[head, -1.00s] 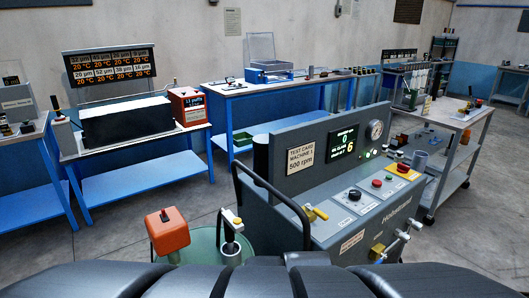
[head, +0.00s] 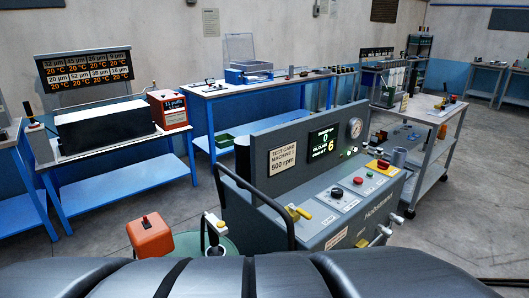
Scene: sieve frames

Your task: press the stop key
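A grey test machine (head: 262,205) stands in front of me in the head view, with a sloping control panel (head: 322,207). A red button (head: 358,181) and a black knob (head: 336,192) sit on the panel. A larger red mushroom button (head: 382,164) sits on a yellow plate (head: 389,171) at the panel's far right end. The small labels are too small to read, so I cannot tell which one is the stop key. A lit display (head: 324,143) shows 0 and 6. My gripper is not in view.
A black handrail (head: 257,190) and yellow-handled valve (head: 298,212) are at the machine's near left. An orange box (head: 150,236) stands beside a green drum (head: 187,244). A grey trolley (head: 428,140) is to the right. Bare floor (head: 470,215) lies right of the machine.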

